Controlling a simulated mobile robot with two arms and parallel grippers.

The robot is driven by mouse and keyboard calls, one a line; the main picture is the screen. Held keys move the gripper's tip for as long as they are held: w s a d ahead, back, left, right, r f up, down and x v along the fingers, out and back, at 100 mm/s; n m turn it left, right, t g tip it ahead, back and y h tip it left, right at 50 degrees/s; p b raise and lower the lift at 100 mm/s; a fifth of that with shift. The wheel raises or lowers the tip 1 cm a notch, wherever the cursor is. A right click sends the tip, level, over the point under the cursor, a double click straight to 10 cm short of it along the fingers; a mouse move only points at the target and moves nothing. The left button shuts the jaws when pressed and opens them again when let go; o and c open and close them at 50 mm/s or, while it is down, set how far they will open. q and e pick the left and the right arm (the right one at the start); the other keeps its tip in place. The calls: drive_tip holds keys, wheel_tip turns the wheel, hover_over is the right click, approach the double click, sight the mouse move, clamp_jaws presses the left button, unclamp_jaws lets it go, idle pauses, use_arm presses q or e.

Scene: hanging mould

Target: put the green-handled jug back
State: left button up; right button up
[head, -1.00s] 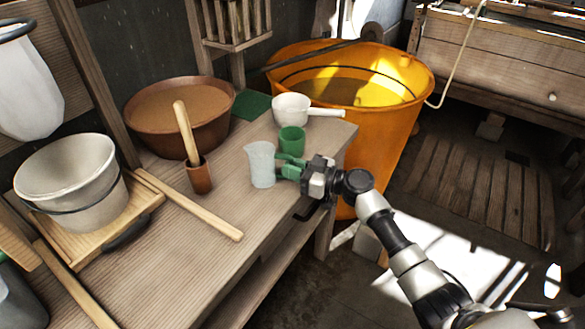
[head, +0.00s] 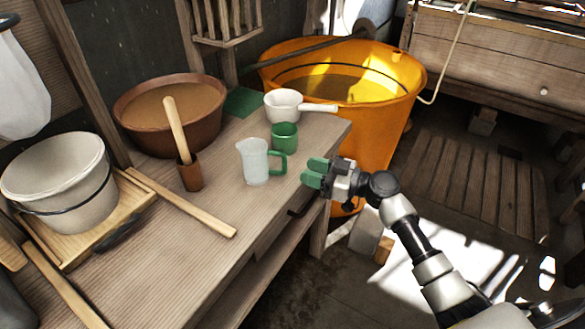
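The jug (head: 254,163) is a pale translucent vessel with a green handle on its right side. It stands upright on the wooden bench (head: 212,250), near the front edge. My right gripper (head: 314,174) has green fingertips and is just right of the jug, apart from the handle. Its fingers look spread with nothing between them. My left gripper is not in view.
A green cup (head: 285,137) stands close behind the jug, and a white dipper (head: 284,105) is behind that. A brown bowl (head: 172,115), a stick in a small brown holder (head: 190,174) and a white bucket (head: 62,182) are to the left. An orange tub (head: 385,105) stands beyond the bench.

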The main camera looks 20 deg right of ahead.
drive_tip(key=v, duration=0.5)
drive_tip(key=s+d+f+m+g+h, duration=0.1)
drive_tip(key=s+f+m+h, duration=0.2)
drive_tip(key=f, duration=0.9)
drive_tip(key=s+f+m+g+h, duration=0.1)
drive_tip(key=f+m+h, duration=0.25)
drive_tip(key=f, duration=0.95)
drive_tip(key=s+f+m+g+h, duration=0.2)
drive_tip(key=s+f+g+h, duration=0.1)
drive_tip(key=s+f, duration=0.8)
drive_tip(key=s+a+f+g+h, duration=0.1)
drive_tip(key=s+a+f+g, duration=0.1)
drive_tip(key=s+f, duration=0.4)
drive_tip(key=s+a+f+n+g+h, duration=0.1)
drive_tip(key=s+f, duration=0.5)
drive_tip(key=s, duration=0.8)
drive_tip(key=s+a+f+g+h, duration=0.2)
drive_tip(key=s+f, duration=0.4)
drive_tip(key=s, duration=0.4)
drive_tip(key=shift+s+a+f+g+b, duration=0.3)
drive_tip(key=shift+g+b, duration=0.05)
drive_tip(key=shift+g, duration=0.15)
wheel_tip(320, 180, up, 9)
drive_tip(key=p, duration=0.9)
drive_tip(key=shift+r, duration=0.2)
